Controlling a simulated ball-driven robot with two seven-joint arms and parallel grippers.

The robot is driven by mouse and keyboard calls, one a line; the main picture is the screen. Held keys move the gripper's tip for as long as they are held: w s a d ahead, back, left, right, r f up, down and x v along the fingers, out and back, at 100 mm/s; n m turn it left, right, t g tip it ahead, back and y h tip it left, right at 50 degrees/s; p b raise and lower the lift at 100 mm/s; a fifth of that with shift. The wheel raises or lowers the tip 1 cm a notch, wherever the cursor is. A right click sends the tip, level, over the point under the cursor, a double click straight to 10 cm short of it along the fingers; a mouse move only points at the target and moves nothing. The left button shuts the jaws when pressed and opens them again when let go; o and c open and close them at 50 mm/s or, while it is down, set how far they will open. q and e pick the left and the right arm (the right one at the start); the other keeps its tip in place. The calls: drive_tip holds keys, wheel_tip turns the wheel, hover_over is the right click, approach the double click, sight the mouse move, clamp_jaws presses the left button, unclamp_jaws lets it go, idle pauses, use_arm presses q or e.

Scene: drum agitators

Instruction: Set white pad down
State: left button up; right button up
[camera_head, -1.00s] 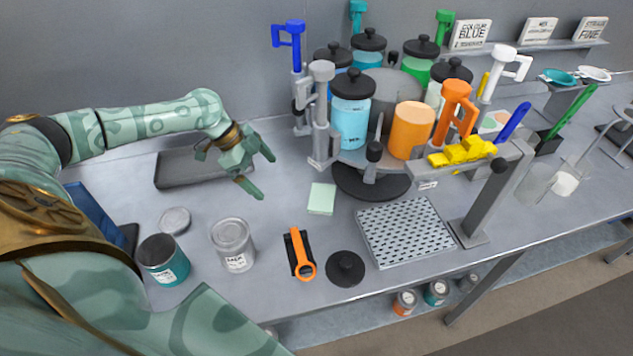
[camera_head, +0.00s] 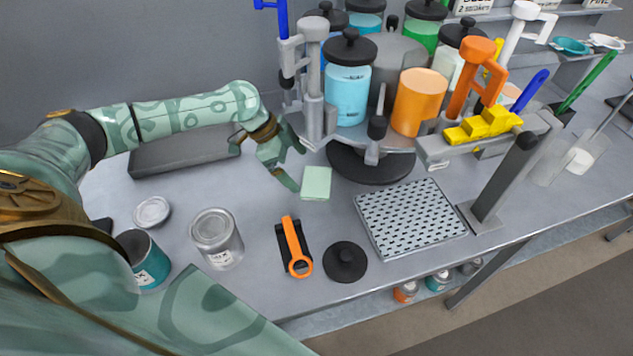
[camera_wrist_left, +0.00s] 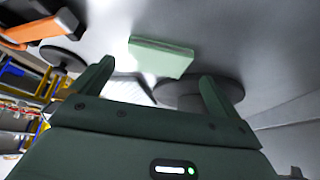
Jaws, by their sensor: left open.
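The pad (camera_head: 316,184) looks pale green rather than pure white. It lies flat on the grey bench in front of the dark round base of the jar carousel. My left gripper (camera_head: 297,169) is open and empty, just left of the pad, with its fingers pointing towards it. In the left wrist view, the pad (camera_wrist_left: 161,57) appears beyond the two spread fingers (camera_wrist_left: 155,82), roughly between them and apart from them. My right gripper is not in view.
A perforated metal tray (camera_head: 410,218) lies right of the pad. The carousel (camera_head: 372,164) with jars stands behind. Bare bench lies left of the pad.

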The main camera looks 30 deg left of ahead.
sight(315, 181)
use_arm(q)
drive_tip(key=shift+w+d, duration=0.35)
drive_tip(key=shift+d, duration=0.25)
drive_tip(key=shift+d+f, duration=0.2)
drive_tip(key=shift+f, duration=0.05)
drive_tip(key=b+x, duration=0.1)
drive_tip(key=x, duration=0.3)
drive_tip(key=shift+w+f, duration=0.1)
drive_tip(key=shift+f, duration=0.2)
drive_tip(key=c, duration=0.8)
drive_tip(key=shift+r, duration=0.15)
drive_tip(key=shift+c, duration=0.2)
